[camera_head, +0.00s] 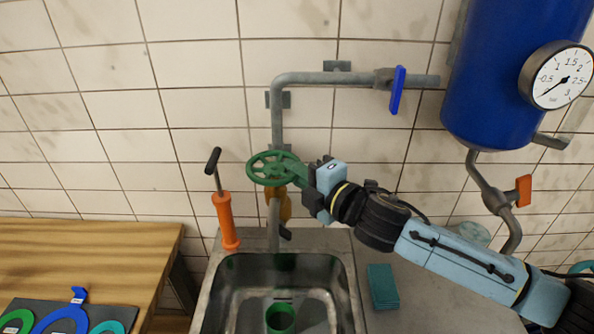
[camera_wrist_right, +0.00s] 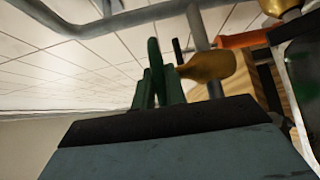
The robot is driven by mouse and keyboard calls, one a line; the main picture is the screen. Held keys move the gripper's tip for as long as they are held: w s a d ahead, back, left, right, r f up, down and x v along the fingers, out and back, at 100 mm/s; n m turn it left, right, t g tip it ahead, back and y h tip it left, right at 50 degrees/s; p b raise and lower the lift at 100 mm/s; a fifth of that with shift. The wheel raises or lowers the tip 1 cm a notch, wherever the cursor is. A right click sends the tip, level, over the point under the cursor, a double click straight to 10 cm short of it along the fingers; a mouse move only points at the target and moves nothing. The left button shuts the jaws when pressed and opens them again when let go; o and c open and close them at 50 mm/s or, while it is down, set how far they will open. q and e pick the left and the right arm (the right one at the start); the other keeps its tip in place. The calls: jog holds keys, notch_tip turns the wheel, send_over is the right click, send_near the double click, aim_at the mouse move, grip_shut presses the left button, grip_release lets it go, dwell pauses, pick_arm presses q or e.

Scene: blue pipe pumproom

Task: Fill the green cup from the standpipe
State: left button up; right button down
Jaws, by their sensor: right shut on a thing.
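The green cup (camera_head: 280,318) stands in the metal sink, below the standpipe (camera_head: 273,225); its lower part is cut off by the frame edge. I cannot make out any water stream or level in it. A green handwheel (camera_head: 270,168) sits at the brass valve body (camera_head: 284,205) on the standpipe. My right gripper (camera_head: 309,178) is at the wheel's right side, shut on its green part. In the right wrist view the green wheel (camera_wrist_right: 154,75) is seen edge-on beside the brass body (camera_wrist_right: 210,66). My left gripper is not in view.
The sink (camera_head: 238,290) is set in a grey counter. An orange hand pump (camera_head: 226,222) stands left of the pipe. A blue tank (camera_head: 500,80) with a gauge (camera_head: 556,76) hangs at the right. A blue lever (camera_head: 397,90) is on the upper pipe. A teal sponge (camera_head: 383,287) lies right of the sink.

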aim_at(282, 184)
jog(key=m+t+h, duration=0.1)
jog(key=h, duration=0.1)
jog(key=s+a+m+t+h, duration=0.1)
jog(key=m+h, duration=0.1)
jog(key=m+t+h+p, duration=0.1)
jog(key=h, duration=0.1)
jog(key=shift+s+a+m+t, duration=0.15)
jog(key=shift+s+m+t, duration=0.15)
jog(key=shift+s+m, duration=0.1)
jog(key=shift+s+a+m+t+h+b, duration=0.1)
jog(key=shift+s+a+m+t+h, duration=0.1)
jog(key=shift+m+h, duration=0.65)
jog(key=shift+s+a+m+t+h+b, duration=0.2)
jog(key=shift+m+h, duration=0.3)
jog(key=shift+h, duration=0.7)
jog(key=shift+a+m+t+h+b, duration=0.1)
jog(key=shift+a+m+h, duration=0.15)
jog(key=shift+m+h, duration=0.6)
jog(key=shift+h, duration=0.3)
jog(key=c, duration=1.5)
grip_release()
jog(key=shift+o, duration=0.2)
jog(key=s+b, duration=0.1)
jog(key=s, duration=1.2)
jog(key=shift+s+a+r, duration=0.2)
jog(key=shift+a+r, duration=0.05)
jog(key=shift+r, duration=0.2)
